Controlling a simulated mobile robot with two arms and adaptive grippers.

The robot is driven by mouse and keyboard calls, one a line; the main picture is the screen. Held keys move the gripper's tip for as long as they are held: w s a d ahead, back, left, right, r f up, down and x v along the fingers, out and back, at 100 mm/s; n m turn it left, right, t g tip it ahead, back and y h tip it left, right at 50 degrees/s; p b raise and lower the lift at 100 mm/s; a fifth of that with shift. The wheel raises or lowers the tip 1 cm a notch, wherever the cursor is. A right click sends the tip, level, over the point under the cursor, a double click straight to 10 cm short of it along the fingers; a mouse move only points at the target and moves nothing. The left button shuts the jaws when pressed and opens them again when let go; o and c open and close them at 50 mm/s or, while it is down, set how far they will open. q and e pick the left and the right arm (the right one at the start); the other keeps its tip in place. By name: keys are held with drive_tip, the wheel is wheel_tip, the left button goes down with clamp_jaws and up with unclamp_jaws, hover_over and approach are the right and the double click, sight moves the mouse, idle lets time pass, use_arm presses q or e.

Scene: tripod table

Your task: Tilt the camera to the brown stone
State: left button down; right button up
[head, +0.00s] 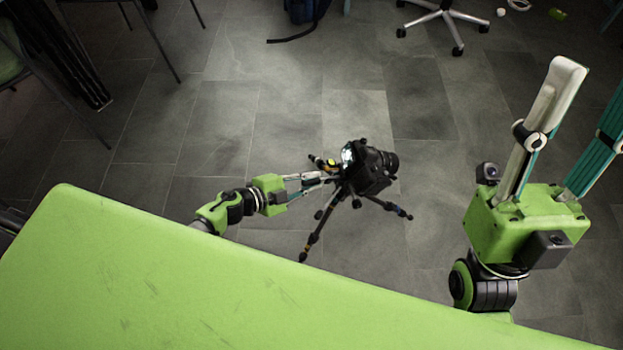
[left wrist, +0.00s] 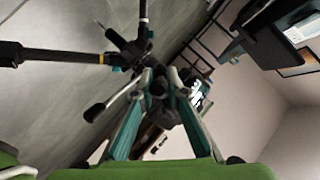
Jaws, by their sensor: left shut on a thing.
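My left gripper (head: 327,178) is shut on a part of the tripod head, close to the camera's left side. The left wrist view shows its fingers (left wrist: 161,82) closing on a dark part there; which part is unclear. My right gripper (head: 594,86) is open and empty, at the right. I cannot make out a brown stone in either view.
A wheeled chair base (head: 447,15) and a dark bag (head: 305,10) are at the back. Dark chair legs stand at the upper left. The grey floor around the tripod is clear.

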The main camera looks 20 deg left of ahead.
use_arm(q)
drive_tip(key=c, duration=2)
unclamp_jaws()
drive_tip(key=shift+r, duration=0.1)
drive_tip(key=shift+s+a, duration=0.35)
drive_tip(key=shift+s, duration=0.05)
drive_tip(key=v, duration=1.1)
drive_tip(key=shift+r, duration=0.2)
drive_tip(key=shift+d, duration=0.1)
